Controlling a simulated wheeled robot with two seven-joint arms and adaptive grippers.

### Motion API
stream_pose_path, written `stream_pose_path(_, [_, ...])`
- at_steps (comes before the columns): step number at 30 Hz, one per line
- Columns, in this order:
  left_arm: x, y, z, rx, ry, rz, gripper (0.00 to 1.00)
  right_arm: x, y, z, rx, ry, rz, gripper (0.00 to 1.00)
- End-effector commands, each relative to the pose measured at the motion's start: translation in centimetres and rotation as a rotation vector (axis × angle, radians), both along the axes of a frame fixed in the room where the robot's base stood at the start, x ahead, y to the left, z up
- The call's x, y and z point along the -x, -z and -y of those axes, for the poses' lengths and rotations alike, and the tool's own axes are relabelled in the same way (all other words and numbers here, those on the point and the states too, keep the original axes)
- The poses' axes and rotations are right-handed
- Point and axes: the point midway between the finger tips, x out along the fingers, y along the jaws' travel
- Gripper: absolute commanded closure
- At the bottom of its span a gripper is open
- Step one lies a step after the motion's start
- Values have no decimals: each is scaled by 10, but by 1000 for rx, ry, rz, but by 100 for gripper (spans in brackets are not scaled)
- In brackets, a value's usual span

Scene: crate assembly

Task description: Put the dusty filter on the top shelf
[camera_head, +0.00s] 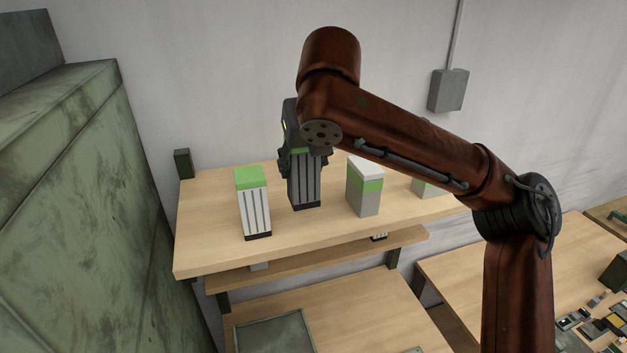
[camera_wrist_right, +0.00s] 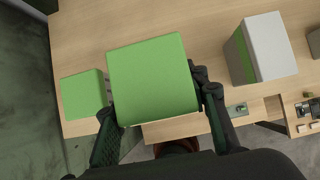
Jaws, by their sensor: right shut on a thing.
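The dusty filter (camera_head: 305,187) is a grey, ribbed upright block with a green top and a dark base. My right gripper (camera_head: 303,160) is shut on its upper part, with one finger on each side. In the right wrist view its green top (camera_wrist_right: 152,80) sits between the fingers (camera_wrist_right: 155,108). The filter is upright over the middle of the wooden top shelf (camera_head: 215,255). I cannot tell whether its base touches the board. My left gripper is not in view.
A cleaner white ribbed filter with a green top (camera_head: 253,205) stands just left of it. A grey box with a green band and white top (camera_head: 365,187) stands to the right. Another box (camera_head: 421,187) is partly behind my arm. A green cabinet (camera_head: 75,200) is at left.

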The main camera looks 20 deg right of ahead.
Motion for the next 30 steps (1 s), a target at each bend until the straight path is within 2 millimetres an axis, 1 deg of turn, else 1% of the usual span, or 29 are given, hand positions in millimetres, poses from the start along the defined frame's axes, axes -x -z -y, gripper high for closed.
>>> stream_pose_path(1, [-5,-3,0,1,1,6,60,-5,7,7,0,4,0,90])
stream_pose_path(4, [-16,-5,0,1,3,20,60,-12,19,13,-1,4,2,90])
stream_pose_path(7, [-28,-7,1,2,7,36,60,-16,26,17,-1,4,3,90])
stream_pose_path(10, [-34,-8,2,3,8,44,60,-18,30,19,-1,4,2,90])
stream_pose_path(14, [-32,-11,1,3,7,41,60,-24,41,26,-1,5,1,90])
stream_pose_path(16, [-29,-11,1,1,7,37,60,-23,53,26,2,5,2,90])
stream_pose_path(19, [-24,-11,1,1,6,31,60,-23,66,25,-1,4,3,90])
stream_pose_path(24, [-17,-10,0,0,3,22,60,-22,68,25,-2,5,4,90])
stream_pose_path(29, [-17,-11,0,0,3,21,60,-22,70,25,-2,5,3,90])
stream_pose_path(30, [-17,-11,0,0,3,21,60,-22,70,25,-2,5,2,56])
